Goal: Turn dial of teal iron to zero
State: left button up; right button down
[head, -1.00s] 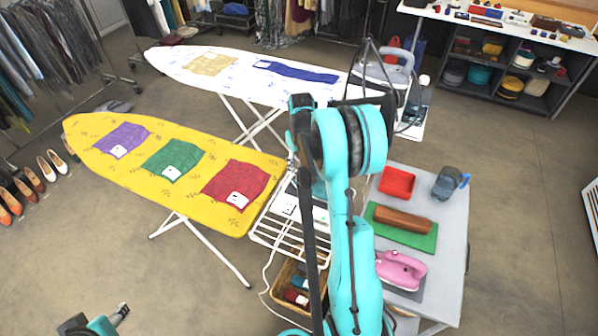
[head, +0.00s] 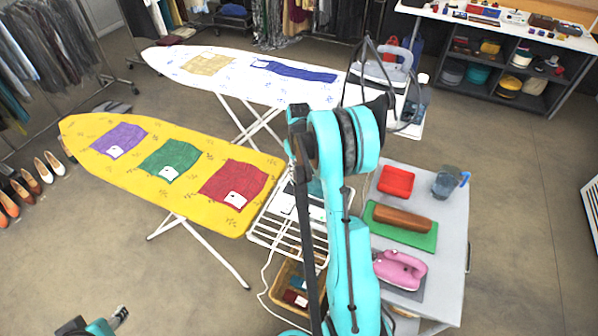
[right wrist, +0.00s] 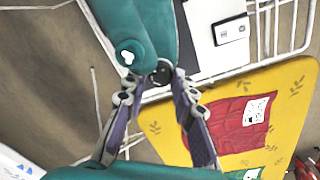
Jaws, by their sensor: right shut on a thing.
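The teal iron (right wrist: 150,35) is at the top of the right wrist view, by the wire rack at the end of the yellow ironing board. In the head view, only a bit of it (head: 316,187) shows behind my right arm. Its dark round dial (right wrist: 161,74) lies between the fingertips of my right gripper (right wrist: 154,82), which is shut on it. Dial markings cannot be read. In the head view my right arm hides that gripper. My left gripper (head: 121,313) is at the bottom left, away from the boards; its jaw opening is unclear.
The yellow board (head: 90,160) holds purple, green and red cloths. A white board (head: 180,60) with another iron (head: 385,68) stands behind. A grey cart (head: 455,235) at right holds a pink iron (head: 400,268), red tray and jug. A basket (head: 285,275) sits below the rack.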

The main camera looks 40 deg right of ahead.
aim_at(299, 175)
jog(key=n, duration=0.4)
jog(key=shift+n, duration=0.3)
jog(key=n, duration=0.4)
jog(key=shift+b, duration=0.35)
dwell(0.4)
jog(key=c, duration=1.2)
grip_release()
notch_tip(299, 175, up, 12)
